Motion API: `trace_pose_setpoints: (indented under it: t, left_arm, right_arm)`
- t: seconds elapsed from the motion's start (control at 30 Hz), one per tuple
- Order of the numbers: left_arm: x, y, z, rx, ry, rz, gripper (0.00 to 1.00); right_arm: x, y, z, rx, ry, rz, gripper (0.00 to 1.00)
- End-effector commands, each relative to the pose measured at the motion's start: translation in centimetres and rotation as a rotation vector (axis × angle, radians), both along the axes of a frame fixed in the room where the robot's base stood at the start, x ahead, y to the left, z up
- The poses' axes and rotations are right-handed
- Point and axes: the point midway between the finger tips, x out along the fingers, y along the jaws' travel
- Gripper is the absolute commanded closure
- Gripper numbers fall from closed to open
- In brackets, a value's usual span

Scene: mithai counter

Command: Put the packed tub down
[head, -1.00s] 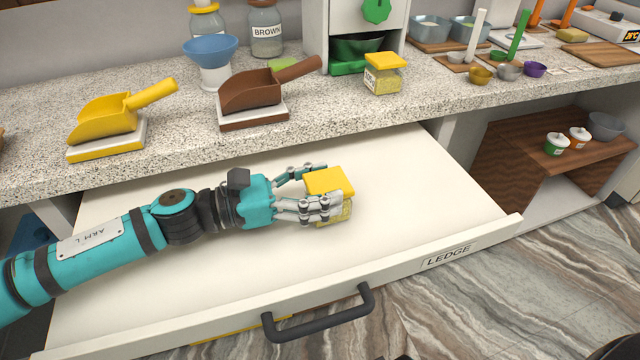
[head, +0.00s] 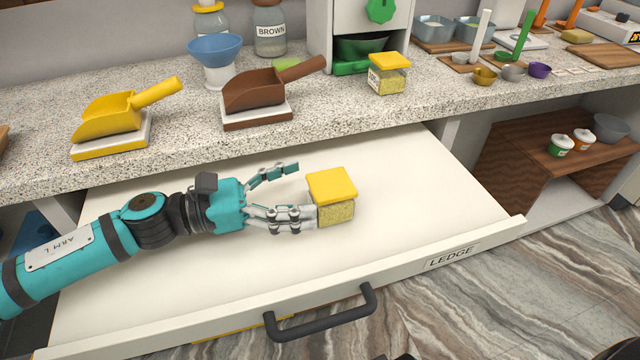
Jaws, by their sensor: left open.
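The packed tub (head: 335,212) has a yellow lid and clear sides with yellowish contents. It stands upright on the white surface of the pulled-out drawer marked LEDGE (head: 400,185). My left gripper (head: 305,192) is open just left of the tub, its fingers spread. The tips of its nearer fingers are close to the tub's left side; I cannot tell whether they touch it. My right gripper is not in view.
A similar yellow-lidded tub (head: 389,80) stands on the speckled counter (head: 190,120). A yellow scoop (head: 108,117) and a brown scoop (head: 255,90) sit behind the drawer. The drawer is clear right of the tub. A dark handle (head: 325,318) is on its front.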

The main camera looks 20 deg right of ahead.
Motion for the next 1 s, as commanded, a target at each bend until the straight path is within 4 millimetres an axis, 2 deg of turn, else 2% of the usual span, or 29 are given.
trace_pose_setpoints:
  t: [0.03,0.2,0.4,0.7,1.0]
  left_arm:
    - [0.1,1.4,-0.2,0.002,0.002,0.005,0.10]
    - [0.0,4.8,-0.2,0.002,0.001,0.004,0.10]
    - [0.0,7.0,-0.1,0.001,0.000,0.001,0.10]
    - [-0.1,7.5,0.0,0.001,0.000,-0.001,0.10]
    - [0.0,7.4,0.2,0.001,0.000,-0.001,0.10]
  right_arm:
    - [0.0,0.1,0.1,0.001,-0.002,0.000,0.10]
    - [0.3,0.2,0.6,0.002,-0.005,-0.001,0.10]
    - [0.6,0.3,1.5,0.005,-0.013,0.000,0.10]
    - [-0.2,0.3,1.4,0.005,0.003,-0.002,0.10]
    - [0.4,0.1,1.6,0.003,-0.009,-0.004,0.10]
